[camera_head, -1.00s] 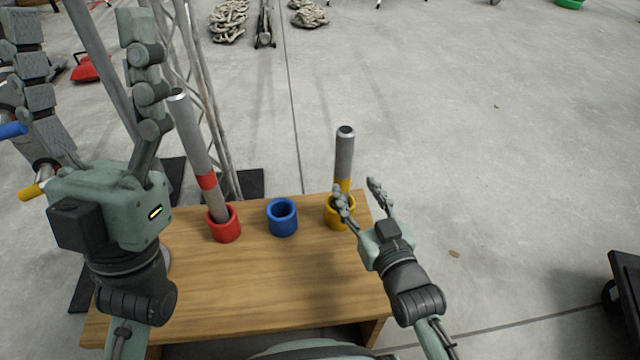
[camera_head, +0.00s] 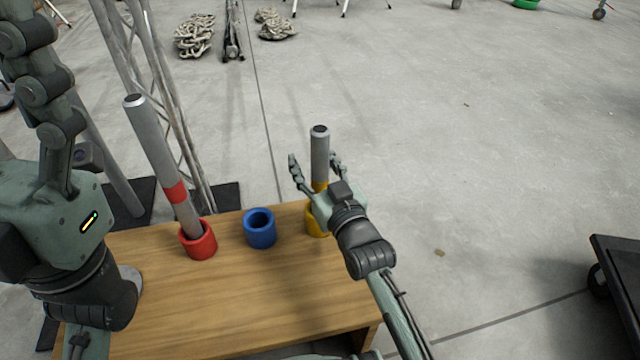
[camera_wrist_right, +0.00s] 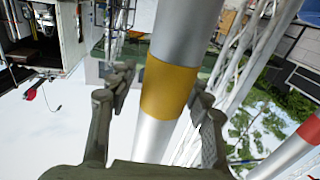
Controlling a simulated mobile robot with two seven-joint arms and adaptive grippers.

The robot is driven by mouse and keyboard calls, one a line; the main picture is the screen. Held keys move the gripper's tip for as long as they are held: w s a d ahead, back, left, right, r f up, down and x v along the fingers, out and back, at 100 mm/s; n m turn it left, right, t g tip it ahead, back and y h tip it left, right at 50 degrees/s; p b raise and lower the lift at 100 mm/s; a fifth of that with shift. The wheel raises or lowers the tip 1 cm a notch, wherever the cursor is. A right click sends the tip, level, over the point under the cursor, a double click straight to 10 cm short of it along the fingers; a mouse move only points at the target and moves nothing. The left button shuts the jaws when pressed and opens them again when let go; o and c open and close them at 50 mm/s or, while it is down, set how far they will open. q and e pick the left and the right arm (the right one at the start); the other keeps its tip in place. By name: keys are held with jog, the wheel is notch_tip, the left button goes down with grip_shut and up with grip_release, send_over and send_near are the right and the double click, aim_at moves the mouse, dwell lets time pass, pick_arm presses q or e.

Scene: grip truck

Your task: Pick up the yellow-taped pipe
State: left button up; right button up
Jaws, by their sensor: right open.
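The yellow-taped pipe (camera_head: 320,155) is a grey metal tube standing upright in the yellow cup (camera_head: 314,221) at the table's far right. My right gripper (camera_head: 314,168) is open, with one finger on each side of the pipe. In the right wrist view the yellow band (camera_wrist_right: 168,88) lies between the two open fingers (camera_wrist_right: 160,95); I cannot tell whether either finger touches it. The palm hides part of the yellow cup. My left arm is at the left edge of the head view; its fingers rise up and appear spread, holding nothing that I can see.
A red-taped pipe (camera_head: 160,160) leans in a red cup (camera_head: 198,240). An empty blue cup (camera_head: 260,229) stands between the red and yellow cups on the wooden table (camera_head: 230,290). A truss tower stands behind the table's left. A dark cart (camera_head: 620,262) is at the right.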

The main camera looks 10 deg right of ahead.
jog(key=shift+c, duration=0.6)
grip_shut()
jog(key=shift+r, duration=0.1)
